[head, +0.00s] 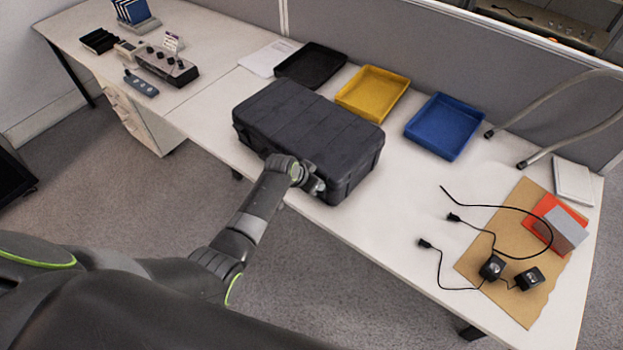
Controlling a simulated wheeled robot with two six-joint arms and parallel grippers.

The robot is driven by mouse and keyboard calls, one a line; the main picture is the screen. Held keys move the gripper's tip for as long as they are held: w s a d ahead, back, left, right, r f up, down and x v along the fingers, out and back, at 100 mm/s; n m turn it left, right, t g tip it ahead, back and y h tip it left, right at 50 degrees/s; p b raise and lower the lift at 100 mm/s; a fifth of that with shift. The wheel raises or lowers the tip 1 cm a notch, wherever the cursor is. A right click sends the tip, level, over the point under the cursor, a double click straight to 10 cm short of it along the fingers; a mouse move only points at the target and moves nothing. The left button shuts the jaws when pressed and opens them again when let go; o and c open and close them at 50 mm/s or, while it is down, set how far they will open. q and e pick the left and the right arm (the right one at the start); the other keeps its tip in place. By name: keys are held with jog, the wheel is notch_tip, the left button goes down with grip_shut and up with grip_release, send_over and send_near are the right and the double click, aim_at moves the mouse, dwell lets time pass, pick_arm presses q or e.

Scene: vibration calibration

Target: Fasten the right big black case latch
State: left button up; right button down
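The big black case (310,125) lies on the white table with its lid down. Its front side faces my arm. My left gripper (317,187) is at the lower right part of the case's front side, touching it or very close. The gripper and wrist cover the area of the right latch, so I cannot see the latch or its state. The fingers are too small and dark to tell whether they are open or shut. My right gripper is not in view.
Behind the case stand a black tray (311,66), a yellow tray (372,93) and a blue tray (444,126) along a grey partition (400,50). To the right lie black cables with adapters (492,267) on brown cardboard (478,262). The table's front edge is close below the case.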

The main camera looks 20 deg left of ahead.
pick_arm(q)
jog(key=o, duration=1)
jog(key=b+v, duration=0.1)
jog(key=v, duration=1.6)
jog(key=shift+s+r, duration=0.1)
jog(key=shift+r, duration=0.05)
